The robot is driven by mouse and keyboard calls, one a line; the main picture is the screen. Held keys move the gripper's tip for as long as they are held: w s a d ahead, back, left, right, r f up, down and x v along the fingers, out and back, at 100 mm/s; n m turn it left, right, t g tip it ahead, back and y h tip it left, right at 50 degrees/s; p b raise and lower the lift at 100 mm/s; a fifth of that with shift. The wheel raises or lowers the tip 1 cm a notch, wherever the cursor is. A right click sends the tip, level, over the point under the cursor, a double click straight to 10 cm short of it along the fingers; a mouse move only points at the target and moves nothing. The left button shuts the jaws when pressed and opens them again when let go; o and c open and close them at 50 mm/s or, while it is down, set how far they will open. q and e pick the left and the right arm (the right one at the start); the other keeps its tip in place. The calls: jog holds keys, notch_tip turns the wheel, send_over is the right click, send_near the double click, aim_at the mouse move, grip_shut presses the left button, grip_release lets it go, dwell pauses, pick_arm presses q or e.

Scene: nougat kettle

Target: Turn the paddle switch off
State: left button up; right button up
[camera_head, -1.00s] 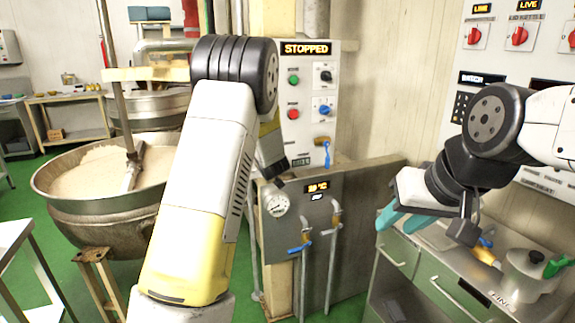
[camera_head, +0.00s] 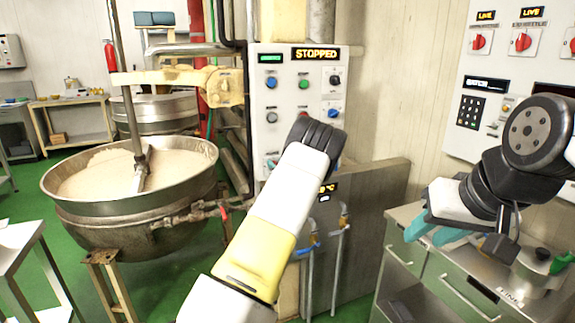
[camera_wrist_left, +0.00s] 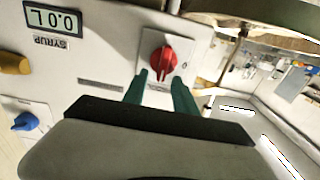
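The control panel (camera_head: 259,130) stands behind my left arm, with a lit STOPPED display (camera_head: 316,54). In the left wrist view, a red rotary switch (camera_wrist_left: 162,60) sits on a white plate on the panel. My left gripper (camera_wrist_left: 160,90) is open, its two green fingers apart. Their tips are near the switch's lower edge, one on each side; I cannot tell whether they touch it. My left arm hides this gripper in the head view. No readable label identifies the red switch as the paddle switch. My right gripper (camera_head: 432,232) is open and empty above the cabinet.
A kettle (camera_head: 60,197) of pale mass stands left of the panel. A steel pot (camera_head: 540,272) stands on the cabinet at right.

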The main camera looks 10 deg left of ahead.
pick_arm(q)
jog(key=shift+w+a, duration=0.15)
jog(key=shift+w, duration=0.1)
grip_shut()
